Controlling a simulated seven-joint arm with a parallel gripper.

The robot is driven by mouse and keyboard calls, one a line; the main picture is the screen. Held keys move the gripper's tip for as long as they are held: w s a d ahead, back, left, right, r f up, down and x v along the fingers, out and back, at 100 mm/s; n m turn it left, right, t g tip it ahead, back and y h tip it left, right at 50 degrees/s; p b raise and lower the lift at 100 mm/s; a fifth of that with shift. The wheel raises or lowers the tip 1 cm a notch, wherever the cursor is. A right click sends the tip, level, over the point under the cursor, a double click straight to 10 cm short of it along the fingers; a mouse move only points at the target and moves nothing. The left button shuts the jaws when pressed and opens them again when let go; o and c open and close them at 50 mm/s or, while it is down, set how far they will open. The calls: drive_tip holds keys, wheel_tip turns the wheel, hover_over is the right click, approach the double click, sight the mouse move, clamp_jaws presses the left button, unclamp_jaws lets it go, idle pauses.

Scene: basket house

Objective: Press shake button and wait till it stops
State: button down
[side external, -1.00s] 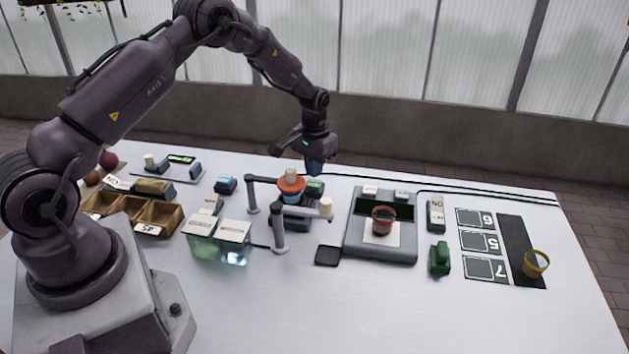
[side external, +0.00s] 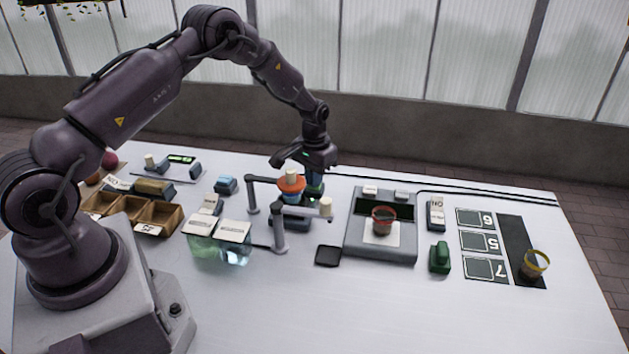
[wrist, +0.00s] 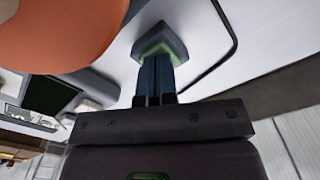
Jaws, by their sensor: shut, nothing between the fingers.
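A small dark box with a green button top (wrist: 160,42) stands on the table behind the orange cup stand; I can read no label on it. My gripper (side external: 315,186) is shut and empty and points down over this box. In the wrist view the closed fingertips (wrist: 154,58) reach the green top and seem to touch it. They hide part of the top, so I cannot tell how far it is pressed. In the side view the box is mostly hidden behind the orange cup (side external: 291,186) and my fingers.
The orange cup, with a pale cap, stands close left of my fingers beside grey posts (side external: 279,230). A grey tray (side external: 381,252) holding a reddish pot (side external: 382,219) is to the right. A green block (side external: 440,258) stands farther right.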

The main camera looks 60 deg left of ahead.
drive_tip(key=shift+r, duration=1.5)
wheel_tip(320, 180, up, 6)
idle(0.4)
